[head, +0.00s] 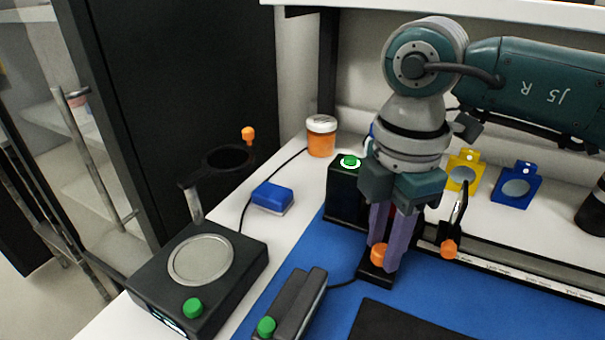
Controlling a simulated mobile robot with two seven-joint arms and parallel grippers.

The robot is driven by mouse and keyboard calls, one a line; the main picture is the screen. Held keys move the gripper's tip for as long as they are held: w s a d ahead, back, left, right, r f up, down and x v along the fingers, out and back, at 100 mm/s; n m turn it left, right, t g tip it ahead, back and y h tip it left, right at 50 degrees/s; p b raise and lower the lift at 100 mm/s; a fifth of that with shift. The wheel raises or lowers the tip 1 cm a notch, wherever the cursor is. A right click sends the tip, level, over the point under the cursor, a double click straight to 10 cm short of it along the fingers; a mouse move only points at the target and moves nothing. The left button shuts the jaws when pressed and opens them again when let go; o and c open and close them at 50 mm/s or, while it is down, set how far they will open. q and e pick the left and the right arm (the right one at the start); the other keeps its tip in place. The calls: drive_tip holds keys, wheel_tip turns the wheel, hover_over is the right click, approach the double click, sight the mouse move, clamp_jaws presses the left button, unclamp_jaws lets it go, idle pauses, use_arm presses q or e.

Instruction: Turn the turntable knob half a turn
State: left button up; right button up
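An orange round knob (379,252), which looks like the turntable knob, sits low over a small black base (376,277) on the blue mat. The turntable itself is largely hidden behind my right gripper. My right gripper (388,255) points down, its two purple fingers close together at this knob. One finger is beside or behind the knob and the other just to its right. I cannot tell whether they press on it. My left gripper is not in view.
A black box with a round plate and green button (192,308) stands at the left. Nearby are a ring holder (228,158), a blue block (272,197) and an orange jar (321,138). Yellow (464,172) and blue (514,186) holders stand behind the rail. The blue mat (490,305) is clear at right.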

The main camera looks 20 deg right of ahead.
clamp_jaws()
